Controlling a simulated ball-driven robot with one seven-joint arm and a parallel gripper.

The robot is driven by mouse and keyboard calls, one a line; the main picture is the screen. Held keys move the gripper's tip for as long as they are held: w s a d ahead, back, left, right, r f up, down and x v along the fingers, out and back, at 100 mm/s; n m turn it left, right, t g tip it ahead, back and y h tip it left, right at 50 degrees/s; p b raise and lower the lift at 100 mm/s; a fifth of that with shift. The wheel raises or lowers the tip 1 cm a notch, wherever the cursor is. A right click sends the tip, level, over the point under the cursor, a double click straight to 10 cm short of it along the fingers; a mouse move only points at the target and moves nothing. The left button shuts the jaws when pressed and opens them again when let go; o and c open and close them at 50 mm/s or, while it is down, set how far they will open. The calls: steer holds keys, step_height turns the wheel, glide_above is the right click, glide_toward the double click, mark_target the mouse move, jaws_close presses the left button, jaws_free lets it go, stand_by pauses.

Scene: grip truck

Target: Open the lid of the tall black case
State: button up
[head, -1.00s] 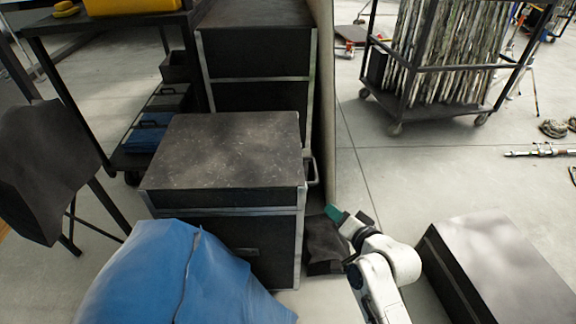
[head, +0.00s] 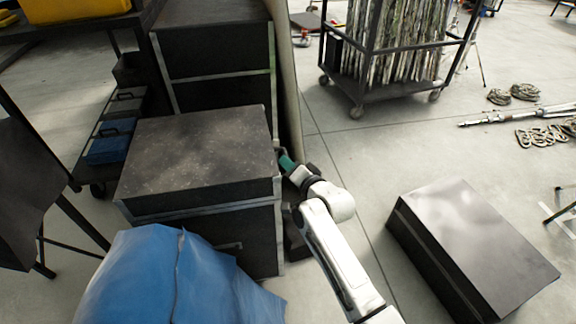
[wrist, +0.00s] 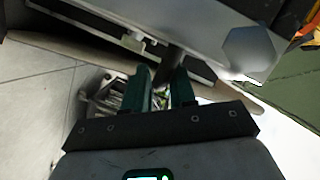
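The tall black case (head: 200,155) stands in the middle of the head view, with a speckled dark top and metal edging. Its lid (head: 195,150) is closed; a metal-edged seam runs below it. My gripper (head: 284,161) is at the right side of this case, close to the lid's right edge. In the wrist view my gripper (wrist: 160,85) has its two green fingers apart. A dark bar (wrist: 171,72) shows between or just beyond them, near a pale metal edge (wrist: 215,50). I cannot tell whether the fingers touch it.
Another black case (head: 215,55) stands behind. A blue cover (head: 165,280) bulges in front. A low black case (head: 475,245) lies on the floor at right. A wheeled rack (head: 390,50) stands at the back; a cart (head: 95,150) is at left. Floor between is clear.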

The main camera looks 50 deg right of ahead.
steer(key=shift+w+d+f, duration=0.1)
steer(key=shift+w, duration=0.25)
steer(key=shift+c, duration=0.2)
jaws_close()
